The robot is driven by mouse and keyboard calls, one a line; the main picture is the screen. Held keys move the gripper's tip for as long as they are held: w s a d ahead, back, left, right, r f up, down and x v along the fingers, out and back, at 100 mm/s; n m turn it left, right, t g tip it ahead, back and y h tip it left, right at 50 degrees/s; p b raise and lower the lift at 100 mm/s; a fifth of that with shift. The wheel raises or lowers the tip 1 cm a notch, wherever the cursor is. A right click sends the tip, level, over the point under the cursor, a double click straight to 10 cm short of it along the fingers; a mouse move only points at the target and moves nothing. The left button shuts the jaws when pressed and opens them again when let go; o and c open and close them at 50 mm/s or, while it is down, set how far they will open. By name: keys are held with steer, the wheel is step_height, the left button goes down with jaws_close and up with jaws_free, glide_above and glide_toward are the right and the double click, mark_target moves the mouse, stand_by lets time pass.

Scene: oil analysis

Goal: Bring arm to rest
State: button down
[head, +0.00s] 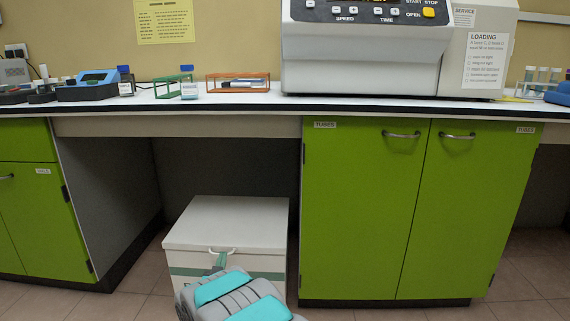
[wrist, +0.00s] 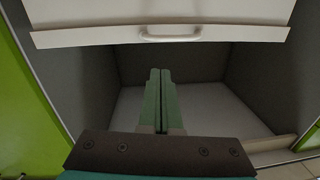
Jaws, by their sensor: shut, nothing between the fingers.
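My gripper (wrist: 160,73) shows in the wrist view with its two green fingers together and nothing between them. A white box (head: 269,264) with a green stripe stands on the floor under the counter. Its handle (head: 222,250) is at the front edge of its top. My gripper (head: 217,264) is near this handle in the head view. In the wrist view a white panel with the handle (wrist: 170,38) lies beyond the fingertips, apart from them. Below it is a grey space with a pale floor. My wrist hides part of the box front.
Green cupboards (head: 368,220) stand right of the box, and another green cabinet (head: 45,210) stands left. The counter (head: 250,101) above holds a large white machine (head: 360,60), an orange rack (head: 238,83) and a blue device (head: 97,78). Tiled floor shows in front.

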steer(key=s+d+r+n+g+y+p, duration=0.2)
steer(key=s+d+r+g+p, duration=0.2)
steer(key=s+d+r+g, duration=0.9)
steer(key=s+d+r+g+h+p, duration=0.1)
steer(key=s+d, duration=0.6)
steer(key=s, duration=0.7)
steer(key=s+d+r+m+g+h+p, duration=0.1)
steer(key=s+d+r+g+p, duration=0.1)
steer(key=s+d, duration=0.6)
steer(key=s+d+r+g+h+p, duration=0.1)
steer(key=s+d+r+g, duration=0.2)
steer(key=s, duration=1.7)
steer(key=d, duration=0.4)
steer(key=shift+s+d+r+g, duration=0.25)
steer(key=shift+s+d+g, duration=0.05)
steer(key=shift+d, duration=0.05)
